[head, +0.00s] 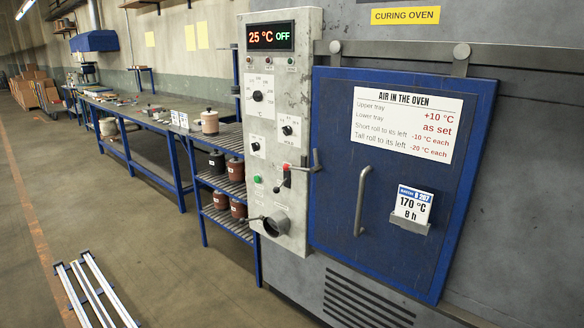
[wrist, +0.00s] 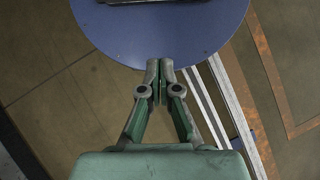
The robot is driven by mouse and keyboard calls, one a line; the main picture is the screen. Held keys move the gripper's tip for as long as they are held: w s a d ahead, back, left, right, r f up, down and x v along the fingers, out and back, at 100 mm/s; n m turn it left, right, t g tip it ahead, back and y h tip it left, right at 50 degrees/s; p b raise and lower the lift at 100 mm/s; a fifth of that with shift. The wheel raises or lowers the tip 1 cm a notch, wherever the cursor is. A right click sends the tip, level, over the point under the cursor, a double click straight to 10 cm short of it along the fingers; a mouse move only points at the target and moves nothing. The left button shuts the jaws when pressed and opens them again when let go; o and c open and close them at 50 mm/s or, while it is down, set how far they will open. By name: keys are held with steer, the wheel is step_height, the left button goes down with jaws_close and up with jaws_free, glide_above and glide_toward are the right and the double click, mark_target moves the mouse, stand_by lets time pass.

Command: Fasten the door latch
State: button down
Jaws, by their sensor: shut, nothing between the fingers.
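The blue oven door (head: 335,200) stands closed against the grey oven in the head view, with a long vertical handle (head: 361,200). A grey metal lever that looks like the door latch (head: 316,160) sits at the door's left edge, beside the control panel. Whether it is engaged I cannot tell. My gripper (wrist: 160,66) shows only in the wrist view, its fingertips together with nothing between them.
A long workbench (head: 150,118) and a shelf with pots stand left. Metal rails (head: 97,292) lie on the floor. Floor before the bench is clear.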

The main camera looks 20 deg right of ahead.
steer(key=w+d+r+t+h+p, duration=0.15)
steer(key=w+r, duration=0.35)
steer(key=w, duration=0.9)
steer(key=w+d+r+t, duration=0.2)
steer(key=w+r+t, duration=0.15)
steer(key=w, duration=0.95)
steer(key=w+d+r+t+h+p, duration=0.15)
steer(key=w+r, duration=0.45)
steer(key=w, duration=0.8)
steer(key=w+d+r+m+t+h, duration=0.1)
steer(key=w+d+r, duration=0.1)
steer(key=w+r, duration=0.75)
steer(key=w+d+r+m+t, duration=0.2)
steer(key=w+d+r, duration=0.1)
steer(key=w+r, duration=0.7)
steer(key=w+d+r+m+h, duration=0.2)
steer(key=w+r, duration=0.4)
steer(key=r, duration=0.7)
steer(key=w+d+r+m+t+h+p, duration=0.1)
steer(key=w+d+r+m, duration=0.3)
steer(key=r, duration=0.9)
steer(key=w+d+r+m+t+h, duration=0.1)
steer(key=w+d+r+m+h, duration=0.2)
steer(key=w+r, duration=0.7)
step_height(320, 180, up, 4)
steer(key=shift+d+r+m, duration=0.1)
steer(key=shift+d+m, duration=0.3)
steer(key=shift+m, duration=0.1)
steer(key=shift+w, duration=0.2)
